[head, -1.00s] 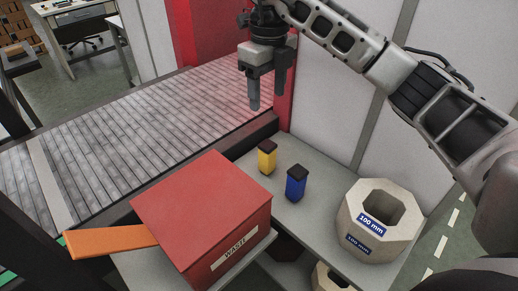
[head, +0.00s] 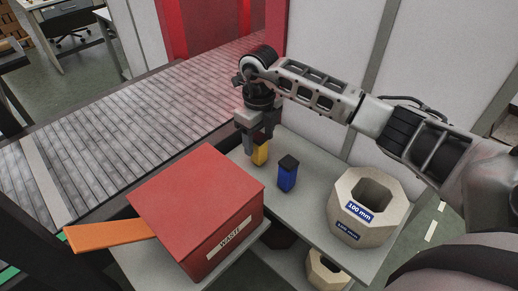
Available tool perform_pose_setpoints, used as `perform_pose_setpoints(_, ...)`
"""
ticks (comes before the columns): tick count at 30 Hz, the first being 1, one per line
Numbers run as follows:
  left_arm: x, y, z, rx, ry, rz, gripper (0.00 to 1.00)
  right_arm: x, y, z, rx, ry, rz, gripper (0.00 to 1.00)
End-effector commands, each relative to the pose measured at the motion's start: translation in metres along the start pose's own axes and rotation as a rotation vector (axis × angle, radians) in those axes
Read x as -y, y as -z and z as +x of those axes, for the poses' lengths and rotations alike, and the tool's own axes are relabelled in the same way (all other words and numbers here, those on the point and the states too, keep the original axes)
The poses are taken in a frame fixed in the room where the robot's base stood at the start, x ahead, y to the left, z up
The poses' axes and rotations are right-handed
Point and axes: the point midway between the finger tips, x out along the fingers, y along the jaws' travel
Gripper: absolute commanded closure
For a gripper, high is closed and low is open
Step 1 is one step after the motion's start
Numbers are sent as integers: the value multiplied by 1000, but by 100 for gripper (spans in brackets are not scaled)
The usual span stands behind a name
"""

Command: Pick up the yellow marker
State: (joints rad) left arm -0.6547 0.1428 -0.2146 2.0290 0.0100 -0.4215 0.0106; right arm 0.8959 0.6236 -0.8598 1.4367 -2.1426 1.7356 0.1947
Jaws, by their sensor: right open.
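The yellow marker (head: 260,154) is a short upright block on the grey shelf, behind the red waste box. My right gripper (head: 259,145) points down over it, with its fingers around or just in front of the marker's top. The jaws are open. The fingers hide the marker's upper part, and I cannot tell whether they touch it. A blue marker (head: 287,176) with a dark top stands upright to the right of the yellow one. My left gripper is not in view.
The red box (head: 195,205) labelled WASTE stands at the front left, with an orange bar (head: 110,236) beside it. A concrete block (head: 346,219) marked 100 mm stands on the right of the shelf (head: 303,215). A slatted conveyor (head: 130,125) runs behind.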

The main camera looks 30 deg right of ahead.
Motion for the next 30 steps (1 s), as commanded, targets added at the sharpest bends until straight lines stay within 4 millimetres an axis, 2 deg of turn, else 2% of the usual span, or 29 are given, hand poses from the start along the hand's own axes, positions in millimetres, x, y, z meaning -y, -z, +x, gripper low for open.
perform_pose_setpoints(7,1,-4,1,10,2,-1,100,0,0,3,1,0,-1,42)
perform_pose_setpoints(8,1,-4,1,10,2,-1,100,0,0,3,1,0,-1,45)
perform_pose_setpoints(12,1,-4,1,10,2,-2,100,0,0,3,1,0,-1,84)
perform_pose_setpoints(13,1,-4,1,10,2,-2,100,0,0,3,1,0,-1,90)
perform_pose_setpoints(23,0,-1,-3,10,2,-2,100,0,0,-2,2,1,0,90)
perform_pose_setpoints(26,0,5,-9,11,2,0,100,1,0,-14,3,2,1,90)
perform_pose_setpoints(30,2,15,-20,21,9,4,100,2,3,-44,2,2,2,90)
